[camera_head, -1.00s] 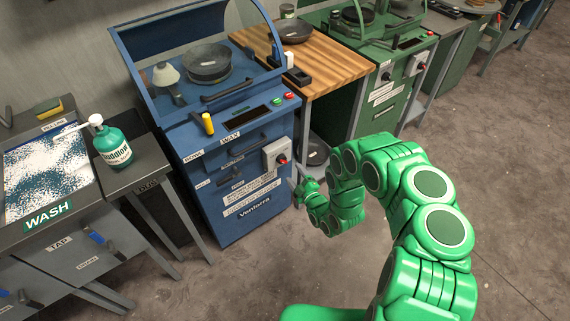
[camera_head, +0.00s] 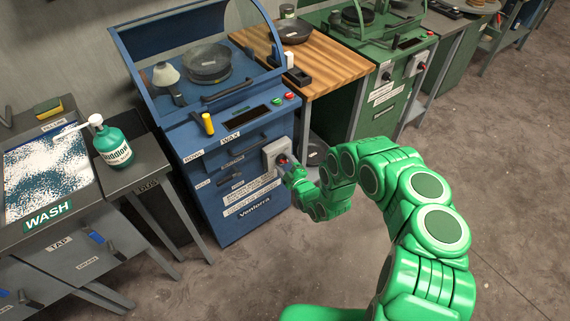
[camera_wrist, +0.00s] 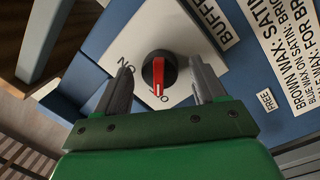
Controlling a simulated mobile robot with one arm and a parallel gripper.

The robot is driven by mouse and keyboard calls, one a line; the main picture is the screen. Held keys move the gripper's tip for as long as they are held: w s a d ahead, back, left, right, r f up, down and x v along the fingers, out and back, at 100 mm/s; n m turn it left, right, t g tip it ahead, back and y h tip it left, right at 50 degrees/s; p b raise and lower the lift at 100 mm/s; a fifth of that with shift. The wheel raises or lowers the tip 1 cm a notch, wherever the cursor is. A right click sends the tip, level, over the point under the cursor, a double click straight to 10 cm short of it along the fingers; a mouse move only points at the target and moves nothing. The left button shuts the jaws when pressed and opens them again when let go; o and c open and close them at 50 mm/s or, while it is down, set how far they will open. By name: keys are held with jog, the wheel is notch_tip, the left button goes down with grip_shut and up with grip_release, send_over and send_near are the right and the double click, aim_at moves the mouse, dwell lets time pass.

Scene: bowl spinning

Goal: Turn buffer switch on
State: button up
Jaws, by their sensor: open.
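The buffer switch (camera_wrist: 159,72) is a black round knob with a red pointer on a light plate, partly labelled "BUFF". The pointer aims down in the wrist view, toward the "OFF" mark; "ON" is printed at the upper left. My gripper (camera_wrist: 160,76) is open, with one finger on each side of the knob and visible gaps between. In the head view, my gripper (camera_head: 287,164) is at the switch plate (camera_head: 270,155) on the front of the blue machine (camera_head: 240,213) and hides the knob.
A wooden-topped table (camera_head: 335,62) stands right of the blue machine, with a green machine (camera_head: 375,115) beyond it. A wash station (camera_head: 50,240) and a green bottle (camera_head: 112,147) are on the left. The floor at front right is clear.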

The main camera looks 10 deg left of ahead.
jog(key=shift+w+a, duration=0.1)
jog(key=c, duration=1)
jog(key=shift+c, duration=0.2)
jog(key=shift+m, duration=0.3)
jog(key=shift+r+m+g+y, duration=0.15)
jog(key=shift+m+g, duration=0.45)
jog(key=shift+m, duration=3.35)
jog(key=shift+f+m+g+y, duration=0.1)
jog(key=shift+m+g+y, duration=0.35)
jog(key=shift+m, duration=3.5)
